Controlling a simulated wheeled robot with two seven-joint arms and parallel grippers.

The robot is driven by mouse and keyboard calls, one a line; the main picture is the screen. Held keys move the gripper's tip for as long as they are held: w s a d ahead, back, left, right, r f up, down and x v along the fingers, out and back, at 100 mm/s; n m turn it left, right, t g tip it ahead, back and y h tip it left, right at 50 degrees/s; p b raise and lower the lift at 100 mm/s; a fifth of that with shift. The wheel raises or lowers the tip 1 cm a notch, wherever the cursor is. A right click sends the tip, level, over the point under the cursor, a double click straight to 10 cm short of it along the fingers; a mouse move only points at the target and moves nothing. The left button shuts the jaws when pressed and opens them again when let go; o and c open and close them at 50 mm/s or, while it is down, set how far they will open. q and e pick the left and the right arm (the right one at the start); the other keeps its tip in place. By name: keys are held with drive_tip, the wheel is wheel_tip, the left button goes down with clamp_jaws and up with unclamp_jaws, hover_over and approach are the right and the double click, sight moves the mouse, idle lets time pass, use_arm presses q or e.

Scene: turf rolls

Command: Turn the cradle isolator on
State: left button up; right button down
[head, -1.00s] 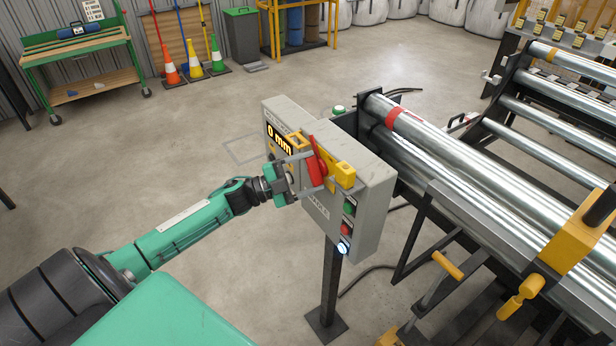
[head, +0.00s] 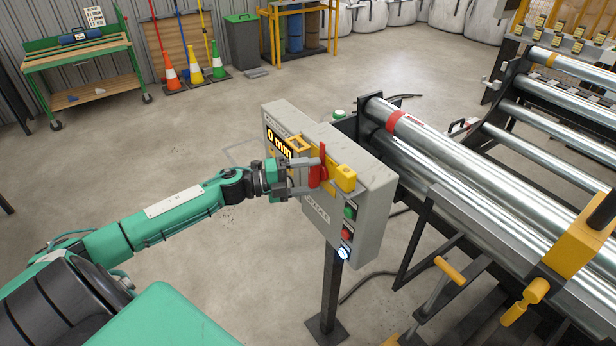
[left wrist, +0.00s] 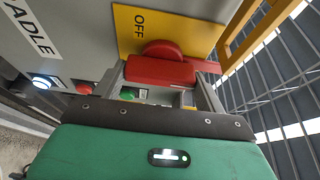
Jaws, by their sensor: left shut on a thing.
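The cradle isolator is a red rotary handle (head: 316,175) on a yellow plate (head: 344,177), on the front of a grey control box (head: 372,190). In the head view the handle stands nearly upright. My left gripper (head: 314,177) reaches it from the left, its fingers shut on the handle. The left wrist view shows the red handle (left wrist: 160,71) between the fingers, with the word OFF on the yellow plate (left wrist: 192,36) beside it. Any ON mark is hidden. My right gripper is not in view.
The box has a lit 0 mm display (head: 279,142), a green button (head: 350,212), a red button (head: 347,233) and a glowing white-blue button (head: 343,253). Steel rollers (head: 450,170) on a frame stand close at right. Open floor lies to the left.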

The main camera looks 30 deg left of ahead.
use_arm(q)
drive_tip(key=shift+f, duration=0.1)
idle(0.3)
drive_tip(key=o, duration=1)
drive_tip(key=shift+s+a, duration=0.3)
drive_tip(key=shift+b+v, duration=1.45)
drive_tip(key=shift+v, duration=5)
